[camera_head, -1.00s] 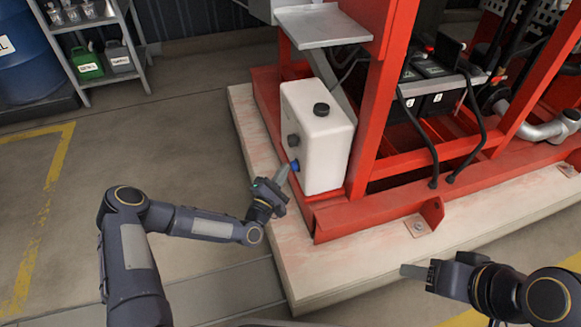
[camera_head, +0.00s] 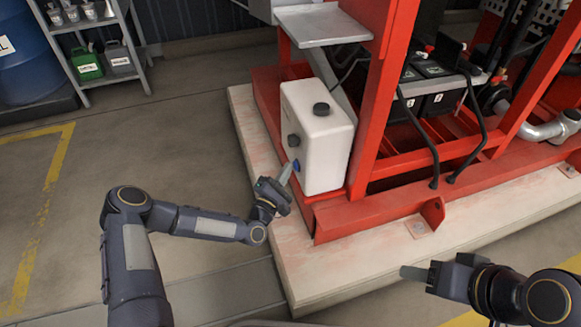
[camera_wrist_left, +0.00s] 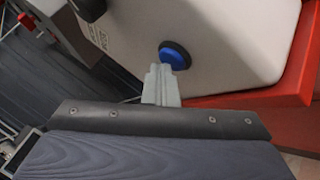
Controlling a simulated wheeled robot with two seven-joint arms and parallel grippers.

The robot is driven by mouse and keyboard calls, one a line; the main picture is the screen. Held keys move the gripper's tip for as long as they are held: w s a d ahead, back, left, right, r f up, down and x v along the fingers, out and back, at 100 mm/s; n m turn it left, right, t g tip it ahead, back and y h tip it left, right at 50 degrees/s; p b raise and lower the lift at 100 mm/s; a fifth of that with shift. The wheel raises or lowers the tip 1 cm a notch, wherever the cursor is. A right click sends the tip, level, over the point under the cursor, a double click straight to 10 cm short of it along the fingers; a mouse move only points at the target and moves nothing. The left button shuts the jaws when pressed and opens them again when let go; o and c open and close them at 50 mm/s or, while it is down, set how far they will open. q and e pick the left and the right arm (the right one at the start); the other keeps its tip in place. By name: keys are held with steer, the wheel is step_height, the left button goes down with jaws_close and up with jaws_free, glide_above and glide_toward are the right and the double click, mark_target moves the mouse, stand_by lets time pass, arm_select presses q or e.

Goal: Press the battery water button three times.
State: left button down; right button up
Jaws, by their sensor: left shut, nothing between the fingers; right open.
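The white water tank (camera_head: 327,130) stands upright on the red frame, with a black cap on top and a dark round fitting on its left face. The blue button (camera_head: 296,165) is low on that same face; it also shows in the left wrist view (camera_wrist_left: 174,54). My left gripper (camera_head: 286,172) is shut and empty, its tips right by the button. In the left wrist view its fingertips (camera_wrist_left: 159,70) overlap the button's lower left edge; I cannot tell whether they touch it. My right gripper (camera_head: 410,272) is at the lower right, away from the tank, open and empty.
The red steel frame (camera_head: 370,110) rises beside the tank and stands on a pale concrete plinth (camera_head: 300,270). Batteries (camera_head: 437,102) sit behind it. A metal shelf (camera_head: 106,22) with containers and a blue barrel (camera_head: 28,50) are at the back left. The floor at left is clear.

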arm_select(q)
steer(key=shift+s+a+b, duration=0.15)
steer(key=shift+s+a, duration=0.1)
steer(key=shift+a, duration=0.3)
steer(key=shift+s+a+b, duration=0.15)
steer(key=shift+s+a, duration=0.1)
steer(key=shift+a, duration=0.25)
steer(key=shift+a, duration=0.1)
steer(key=a, duration=0.1)
steer(key=s+a+b, duration=0.1)
steer(key=a, duration=0.1)
steer(key=s+a, duration=0.1)
steer(key=shift+a, duration=0.25)
stand_by(0.6)
